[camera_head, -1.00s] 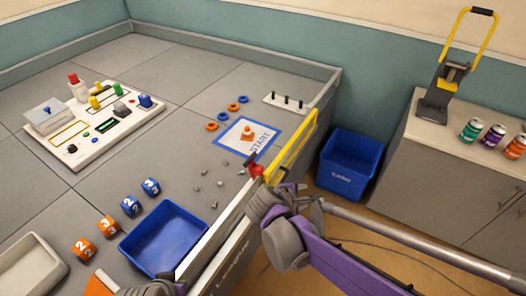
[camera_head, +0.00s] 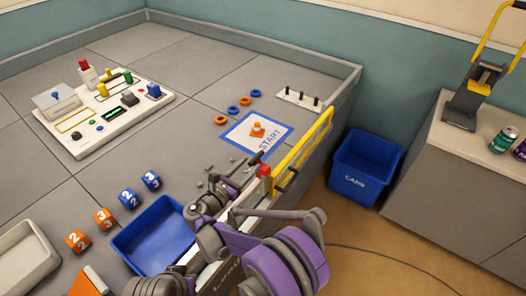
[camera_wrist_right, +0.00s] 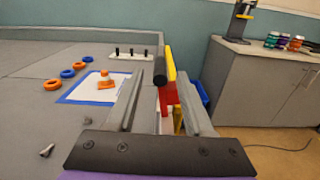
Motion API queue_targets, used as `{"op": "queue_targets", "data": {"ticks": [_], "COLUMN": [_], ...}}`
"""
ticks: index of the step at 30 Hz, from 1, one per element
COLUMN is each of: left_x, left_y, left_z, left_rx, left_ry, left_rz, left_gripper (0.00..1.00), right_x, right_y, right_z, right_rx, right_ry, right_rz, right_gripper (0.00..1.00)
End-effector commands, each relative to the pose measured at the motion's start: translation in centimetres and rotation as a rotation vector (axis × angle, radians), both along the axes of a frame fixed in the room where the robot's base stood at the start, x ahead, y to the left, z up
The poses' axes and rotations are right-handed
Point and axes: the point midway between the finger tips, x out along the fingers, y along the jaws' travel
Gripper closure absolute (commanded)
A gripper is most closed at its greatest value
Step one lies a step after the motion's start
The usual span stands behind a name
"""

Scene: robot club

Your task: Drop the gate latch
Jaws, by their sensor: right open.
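The gate (camera_head: 305,147) is a yellow frame at the arena wall's right side. Its latch (camera_head: 263,170) has a red body and a black-ended lever, beside the gate's near end. In the right wrist view the black lever end (camera_wrist_right: 160,71) faces me, with the red part (camera_wrist_right: 170,102) below and behind it. My right gripper (camera_head: 238,172) is open and empty, just short of the latch. In the wrist view its two fingers (camera_wrist_right: 160,88) stand on either side of the latch, with no visible grip. My left gripper is not clearly in view.
The arena wall runs beneath my right arm. A blue bin (camera_head: 365,172) stands on the floor beyond the gate. A START mat (camera_head: 272,143) with an orange cone (camera_head: 257,129), small loose parts and a blue tray (camera_head: 150,238) lie inside the arena.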

Motion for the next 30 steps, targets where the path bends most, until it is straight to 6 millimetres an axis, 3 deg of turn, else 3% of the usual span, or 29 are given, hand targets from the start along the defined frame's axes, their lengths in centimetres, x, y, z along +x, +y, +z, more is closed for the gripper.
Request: {"op": "queue_targets", "data": {"ticks": [6,12,24,30], "left_x": [0.0,0.0,0.0,0.0], "left_y": [0.0,0.0,0.0,0.0], "left_z": [0.2,0.2,0.3,0.3], "left_rx": [0.000,0.000,0.000,0.000], "left_ry": [0.000,-0.001,-0.001,-0.001], "left_rz": [0.000,0.000,0.000,0.000], "left_gripper": [1.00,1.00,1.00,1.00], "right_x": [3.6,5.7,6.3,6.3], "right_y": [-2.7,-4.1,-4.6,-4.6], "right_z": [0.0,0.0,0.0,0.0], "right_rx": [0.001,0.001,0.002,0.002], "right_ry": [-0.001,0.000,0.000,0.000], "right_rz": [-0.004,-0.001,-0.001,0.000], "right_gripper": [0.48,0.48,0.48,0.82]}}
